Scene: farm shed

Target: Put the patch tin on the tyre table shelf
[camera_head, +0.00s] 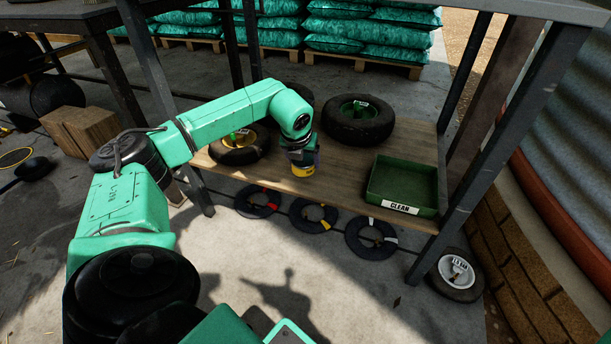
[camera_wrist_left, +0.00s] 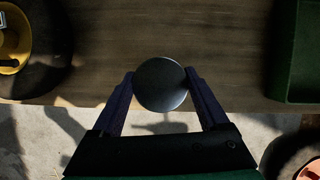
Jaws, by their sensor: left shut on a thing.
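The patch tin (camera_head: 303,169) is a small yellow tin with a dark upper part. My left gripper (camera_head: 301,153) is shut on it, at the front edge of the wooden shelf (camera_head: 335,186) of the tyre table. In the left wrist view the tin's round grey top (camera_wrist_left: 160,85) sits between the two fingers, over the shelf's front edge. I cannot tell whether the tin's bottom touches the shelf board. My right gripper does not show.
A green tray labelled CLEAN (camera_head: 401,207) stands on the shelf to the right. A tyre with a yellow hub (camera_head: 238,146) is to the left and a tyre with a green hub (camera_head: 358,120) is behind. Bare board lies between them. Dark table legs (camera_head: 500,146) frame the shelf.

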